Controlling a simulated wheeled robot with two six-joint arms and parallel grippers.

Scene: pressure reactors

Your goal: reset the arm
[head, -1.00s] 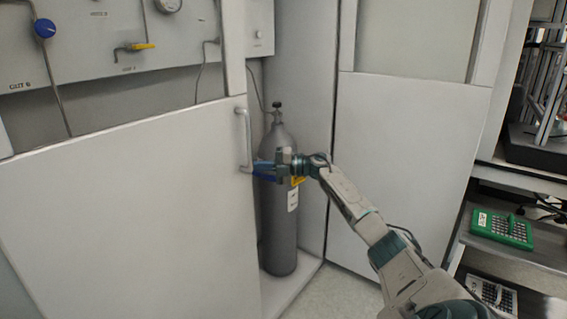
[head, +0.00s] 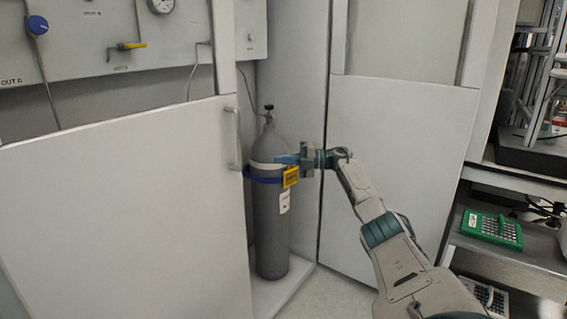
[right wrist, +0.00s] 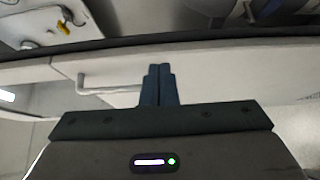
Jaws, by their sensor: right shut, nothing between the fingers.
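My right arm (head: 375,220) reaches in from the lower right in the head view. My right gripper (head: 280,159) is shut and empty, in front of the grey gas cylinder (head: 271,225); whether it touches the cylinder I cannot tell. In the right wrist view its blue fingers (right wrist: 158,85) are together. The door handle (head: 232,138) on the white cabinet door (head: 130,210) is to the left of the fingertips, apart from them. The handle also shows in the right wrist view (right wrist: 95,90). My left gripper is not in view.
A blue strap (head: 260,178) with a yellow tag (head: 291,177) is around the cylinder. A white door panel (head: 395,165) stands to the right. Shelves at the far right hold a green device (head: 491,228). Some floor is free below the cylinder.

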